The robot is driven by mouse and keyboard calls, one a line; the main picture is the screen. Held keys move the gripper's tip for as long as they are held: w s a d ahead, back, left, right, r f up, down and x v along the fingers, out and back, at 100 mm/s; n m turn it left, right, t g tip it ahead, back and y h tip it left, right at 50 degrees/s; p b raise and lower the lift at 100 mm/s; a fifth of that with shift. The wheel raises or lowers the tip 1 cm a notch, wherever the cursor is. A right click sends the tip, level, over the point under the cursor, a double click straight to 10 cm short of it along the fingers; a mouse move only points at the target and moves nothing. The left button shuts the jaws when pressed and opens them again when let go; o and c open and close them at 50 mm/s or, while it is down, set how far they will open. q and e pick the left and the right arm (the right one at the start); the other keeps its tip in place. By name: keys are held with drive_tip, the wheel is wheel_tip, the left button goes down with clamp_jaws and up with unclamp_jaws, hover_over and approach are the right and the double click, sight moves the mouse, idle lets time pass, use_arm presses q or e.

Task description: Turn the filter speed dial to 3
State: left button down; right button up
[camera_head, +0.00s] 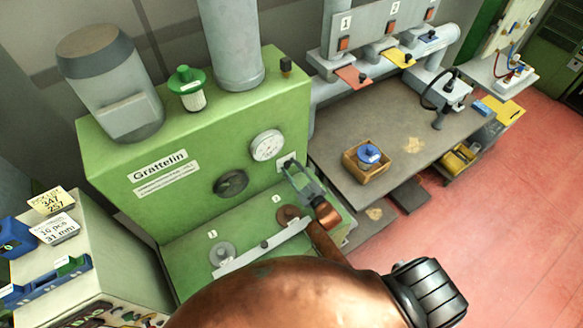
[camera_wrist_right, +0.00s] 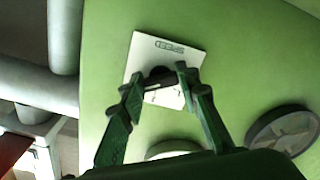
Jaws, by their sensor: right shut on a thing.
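The filter speed dial (camera_wrist_right: 160,76) is a small dark knob on a white plate (camera_wrist_right: 190,54) marked SPEED, seen in the right wrist view. In the head view the plate (camera_head: 286,160) is on the front of the green Grattelin machine, right of the gauge, and the dial is mostly hidden by my gripper. My right gripper (camera_wrist_right: 158,88) has its two green fingers on either side of the knob, shut on it. It also shows in the head view (camera_head: 288,167). The fingers hide much of the plate's scale, so I cannot read the dial's setting. My left gripper is not in view.
The green machine (camera_head: 110,220) carries a round gauge (camera_head: 267,145) and a dark round knob (camera_head: 231,183) near the dial. A workbench (camera_head: 420,125) with a wooden box (camera_head: 358,167) stands to the right. Red floor (camera_head: 510,220) lies open at the far right.

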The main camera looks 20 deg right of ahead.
idle(0.5)
drive_tip(key=o, duration=1.2)
drive_tip(key=shift+c, duration=0.2)
drive_tip(key=shift+s, duration=0.1)
drive_tip(key=s+d, duration=0.1)
drive_tip(key=s, duration=1)
drive_tip(key=shift+s+d, duration=0.3)
drive_tip(key=shift+s, duration=0.1)
